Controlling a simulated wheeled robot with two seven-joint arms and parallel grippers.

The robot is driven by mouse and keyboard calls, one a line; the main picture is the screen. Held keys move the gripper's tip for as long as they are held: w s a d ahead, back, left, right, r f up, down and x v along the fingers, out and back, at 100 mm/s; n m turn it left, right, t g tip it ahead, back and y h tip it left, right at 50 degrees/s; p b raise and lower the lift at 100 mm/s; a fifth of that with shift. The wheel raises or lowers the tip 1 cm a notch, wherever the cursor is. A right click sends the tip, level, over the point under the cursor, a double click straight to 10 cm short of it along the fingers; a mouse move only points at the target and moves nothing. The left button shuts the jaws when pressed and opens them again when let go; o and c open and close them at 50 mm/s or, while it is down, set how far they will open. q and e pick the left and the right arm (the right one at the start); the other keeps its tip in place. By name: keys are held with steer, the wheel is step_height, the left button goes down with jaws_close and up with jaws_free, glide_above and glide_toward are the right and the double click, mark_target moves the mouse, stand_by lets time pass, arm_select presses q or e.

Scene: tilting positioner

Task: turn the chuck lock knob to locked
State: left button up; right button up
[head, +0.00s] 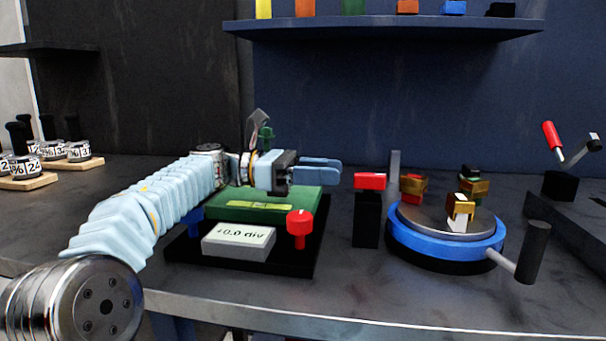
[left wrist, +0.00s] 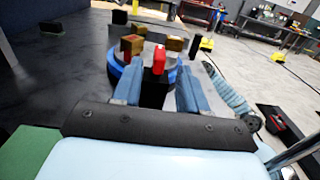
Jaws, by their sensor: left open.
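The red chuck lock knob (head: 370,181) is a bar lying on top of a black post (head: 367,220), just left of the round blue chuck base (head: 405,236). My left gripper (head: 338,171) is level with it, a short gap to its left, fingers pointing right. In the left wrist view the red knob (left wrist: 159,58) shows end-on, ahead of and between the two open blue fingers (left wrist: 157,75). The gripper is open with nothing between its fingers. The chuck has a steel disc (head: 425,222) with gold jaws (head: 460,207). My right gripper is not in view.
A green level block (head: 270,205), a white readout box (head: 238,243) and another red knob (head: 300,223) sit on a black plate below my left gripper. A dark crank handle (head: 532,252) sticks out at the chuck's front right. A shelf (head: 390,27) hangs behind.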

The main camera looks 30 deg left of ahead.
arm_select(q)
steer(key=v, duration=0.4)
steer(key=shift+s+a, duration=0.1)
steer(key=shift+a, duration=0.05)
stand_by(0.4)
